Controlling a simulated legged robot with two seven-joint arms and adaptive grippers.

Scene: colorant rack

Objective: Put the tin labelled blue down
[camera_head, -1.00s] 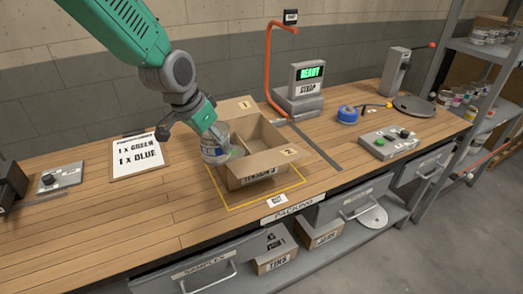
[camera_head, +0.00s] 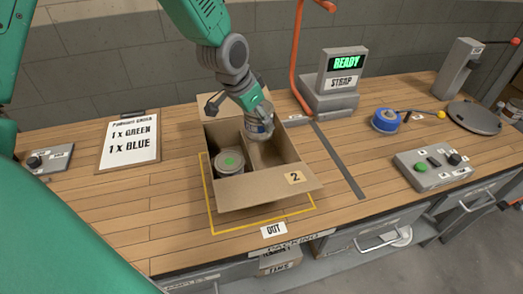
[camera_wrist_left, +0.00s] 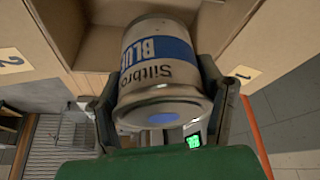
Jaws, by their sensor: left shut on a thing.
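The tin labelled blue (camera_wrist_left: 158,75) is between the fingers of my left gripper (camera_wrist_left: 165,105) in the left wrist view, its label upside down there. In the head view my left gripper (camera_head: 256,108) holds this tin (camera_head: 259,127) over the right part of the open cardboard box (camera_head: 262,188). The gripper is shut on the tin. Whether the tin touches the box floor is hidden. A tin with a green spot on its lid (camera_head: 230,162) stands in the left part of the box. My right gripper is not in view.
The box stands inside a yellow outline (camera_head: 215,232) on the wooden bench. A strap machine (camera_head: 339,85) reading READY stands behind at right. The order sheet (camera_head: 130,139) lies at left. A button panel (camera_head: 434,168) and blue tape roll (camera_head: 386,120) are at right.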

